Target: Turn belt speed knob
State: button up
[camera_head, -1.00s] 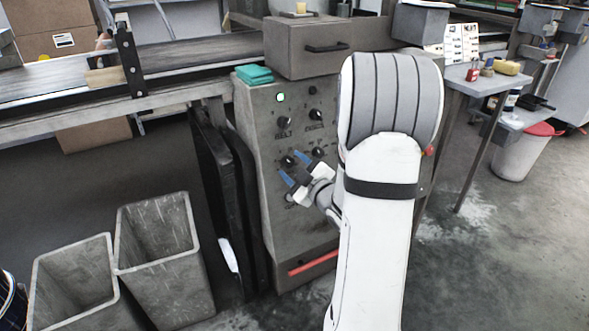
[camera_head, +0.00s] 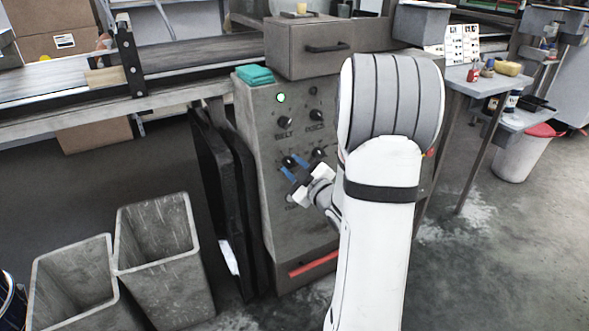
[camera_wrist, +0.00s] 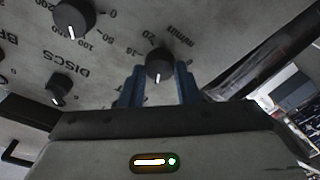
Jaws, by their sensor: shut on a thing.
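The grey control panel (camera_head: 268,200) carries several dark round knobs. My gripper (camera_head: 293,167) is at the lower left knob (camera_head: 289,161), below the one marked BELT. In the wrist view, the blue fingers (camera_wrist: 160,75) are shut on a dark knob (camera_wrist: 159,64), one on each side. Its white pointer line points down in that picture. Scale numbers and "m/min" are printed around it. The finger tips partly hide the panel beside the knob.
Other knobs are close by: the BELT knob (camera_head: 284,122), the DISCS knob (camera_head: 315,116) and a lower right knob (camera_head: 318,152). A green lamp (camera_head: 280,98) glows above. Grey bins (camera_head: 165,255) stand at lower left. A drawer box (camera_head: 308,48) sits on top.

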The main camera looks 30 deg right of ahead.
jog(key=shift+m, duration=0.3)
jog(key=o, duration=1)
jog(key=s, duration=0.7)
jog(key=shift+s+d, duration=0.35)
jog(key=shift+s, duration=0.05)
